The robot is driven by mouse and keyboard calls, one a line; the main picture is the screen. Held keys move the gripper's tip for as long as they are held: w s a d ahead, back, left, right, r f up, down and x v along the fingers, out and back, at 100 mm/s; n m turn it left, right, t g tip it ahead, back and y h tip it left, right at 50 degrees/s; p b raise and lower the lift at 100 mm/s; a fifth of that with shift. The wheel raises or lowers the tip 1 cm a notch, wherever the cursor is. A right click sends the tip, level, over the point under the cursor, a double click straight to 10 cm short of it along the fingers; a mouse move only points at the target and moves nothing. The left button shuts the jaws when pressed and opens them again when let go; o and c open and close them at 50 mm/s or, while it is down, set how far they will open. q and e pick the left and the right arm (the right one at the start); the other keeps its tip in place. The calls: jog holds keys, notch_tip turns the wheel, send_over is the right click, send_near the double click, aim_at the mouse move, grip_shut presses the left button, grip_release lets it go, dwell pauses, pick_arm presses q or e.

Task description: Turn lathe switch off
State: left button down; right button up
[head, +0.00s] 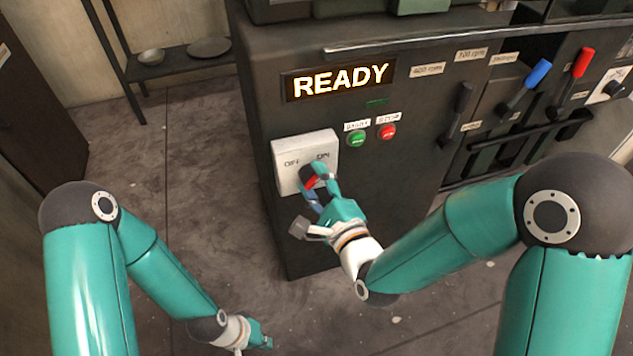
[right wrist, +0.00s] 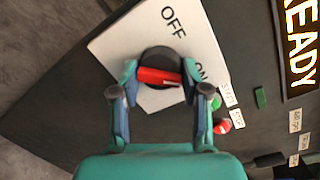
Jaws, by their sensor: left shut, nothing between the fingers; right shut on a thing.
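The lathe switch is a dark rotary knob with a red pointer (right wrist: 158,77) on a white plate (head: 288,150) marked OFF and ON. In the right wrist view the plate (right wrist: 125,45) is tilted and the red pointer lies crosswise between the fingers, its right end near the ON label. My right gripper (head: 312,183) is at the knob, shut on it, with a finger on each side; it also shows in the right wrist view (right wrist: 162,100). In the head view the gripper partly hides the knob. My left gripper (head: 268,343) is shut and empty, low over the floor, away from the lathe.
The dark lathe cabinet (head: 262,90) carries a lit READY display (head: 340,81). A green button (head: 356,139) and a red button (head: 387,132) sit right of the plate. Blue (head: 539,71) and red (head: 583,62) levers stand further right. The floor at left is clear.

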jog(key=n+b, duration=0.3)
jog(key=n, duration=0.1)
jog(key=shift+h, duration=0.3)
jog(key=n+b, duration=0.1)
jog(key=n, duration=0.1)
jog(key=n+b, duration=0.1)
jog(key=n, duration=0.1)
jog(key=shift+a+r+n+g, duration=0.1)
jog(key=shift+r+n+g, duration=0.05)
jog(key=shift+n+g, duration=0.15)
jog(key=n+h+b, duration=0.1)
jog(key=n, duration=0.2)
jog(key=shift+a+n+h+b, duration=0.15)
jog(key=shift+n+h+b, duration=0.25)
jog(key=shift+n, duration=1.7)
jog(key=o, duration=1.1)
jog(key=shift+r, duration=0.1)
